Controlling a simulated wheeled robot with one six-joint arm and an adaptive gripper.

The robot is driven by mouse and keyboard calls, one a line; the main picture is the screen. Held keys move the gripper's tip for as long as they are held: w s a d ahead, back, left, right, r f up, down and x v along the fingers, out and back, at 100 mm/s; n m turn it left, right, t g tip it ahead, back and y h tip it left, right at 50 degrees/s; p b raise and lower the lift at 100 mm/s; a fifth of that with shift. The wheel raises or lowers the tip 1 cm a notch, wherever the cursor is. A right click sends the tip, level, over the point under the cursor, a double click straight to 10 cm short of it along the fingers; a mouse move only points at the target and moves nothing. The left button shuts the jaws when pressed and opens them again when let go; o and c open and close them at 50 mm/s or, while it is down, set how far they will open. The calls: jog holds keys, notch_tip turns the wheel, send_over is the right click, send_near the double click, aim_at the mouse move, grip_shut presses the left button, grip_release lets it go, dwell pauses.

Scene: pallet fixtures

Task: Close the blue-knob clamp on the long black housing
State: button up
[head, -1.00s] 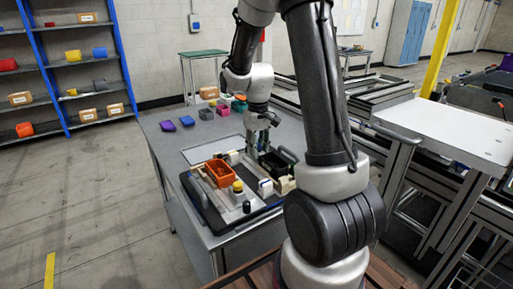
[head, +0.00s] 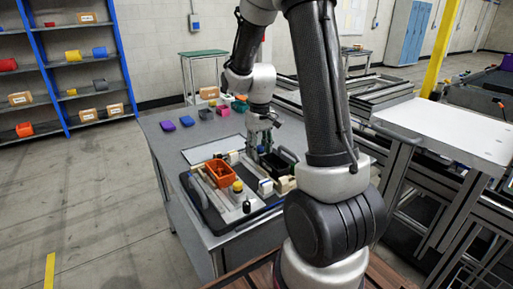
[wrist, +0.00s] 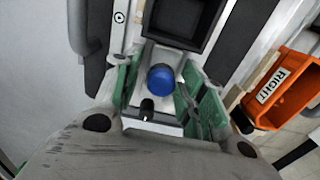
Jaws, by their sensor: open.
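The blue knob (wrist: 161,78) is near the middle of the wrist view, just below the end of the long black housing (wrist: 183,22). My gripper (wrist: 165,100) is open, with its green-lined fingers on either side of the blue knob. No clear contact shows. A small black pin (wrist: 147,105) on a pale block lies just below the knob, partly hidden by my gripper body. In the head view, my gripper (head: 262,145) points down over the far side of the pallet fixture (head: 208,217). Whether the clamp is open or closed I cannot tell.
An orange bin marked RIGHT (wrist: 285,88) is close to the right of my gripper; it also shows in the head view (head: 216,172). A yellow knob (head: 237,186) stands beside it.

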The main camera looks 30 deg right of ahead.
jog(key=shift+r, duration=4)
jog(key=s, duration=0.1)
jog(key=s+f, duration=0.1)
jog(key=s, duration=0.1)
jog(key=shift+s+a+m+g, duration=0.2)
jog(key=shift+m+g, duration=0.2)
jog(key=s+a+r+t, duration=0.2)
jog(key=s+r, duration=0.3)
jog(key=s, duration=0.4)
jog(key=s+a+r+t, duration=0.2)
jog(key=s+r+t, duration=0.1)
jog(key=s+r, duration=0.3)
jog(key=s, duration=0.2)
jog(key=shift+s+a+r, duration=0.25)
jog(key=shift+s+a, duration=0.1)
jog(key=shift+a, duration=0.05)
